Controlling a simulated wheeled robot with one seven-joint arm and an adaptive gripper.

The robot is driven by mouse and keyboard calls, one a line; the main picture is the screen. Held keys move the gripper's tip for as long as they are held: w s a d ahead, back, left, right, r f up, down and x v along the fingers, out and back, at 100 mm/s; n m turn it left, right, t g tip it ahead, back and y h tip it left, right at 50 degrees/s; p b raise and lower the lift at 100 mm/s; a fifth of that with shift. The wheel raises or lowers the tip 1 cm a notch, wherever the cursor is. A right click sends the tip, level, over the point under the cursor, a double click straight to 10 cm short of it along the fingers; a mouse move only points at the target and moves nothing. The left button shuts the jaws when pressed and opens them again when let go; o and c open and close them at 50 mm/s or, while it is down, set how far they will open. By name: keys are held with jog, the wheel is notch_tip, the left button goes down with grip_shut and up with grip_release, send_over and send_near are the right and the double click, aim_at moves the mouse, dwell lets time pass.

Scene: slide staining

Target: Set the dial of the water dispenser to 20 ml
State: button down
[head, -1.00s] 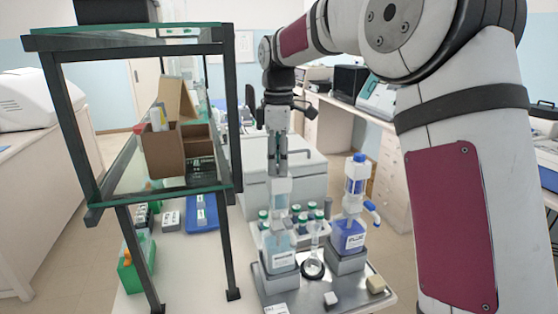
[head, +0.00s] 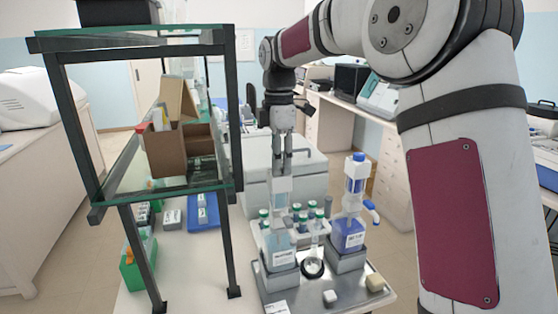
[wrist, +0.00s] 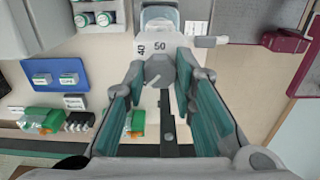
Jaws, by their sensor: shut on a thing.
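The water dispenser (head: 280,240) is a clear bottle with a pale label, standing upright on a grey block. Its white dial shows at the top in the wrist view (wrist: 165,48), with the numbers 40 and 50 readable. Any pointer mark is too small to tell, so I cannot read the setting. My gripper (head: 281,172) points straight down over the top of this dispenser. In the wrist view my gripper (wrist: 160,70) has its two teal-padded fingers on either side of the dial, shut on it. The fingers hide part of the dial's scale.
A second dispenser (head: 350,215) with blue liquid and a blue cap stands close at the right. Green-capped bottles (head: 312,212) stand behind. A dark-framed shelf (head: 236,120) with a cardboard box (head: 170,152) rises at the left. A grey tray (head: 345,290) lies below.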

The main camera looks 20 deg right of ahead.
jog(key=c, duration=1.3)
grip_release()
notch_tip(320, 180, up, 12)
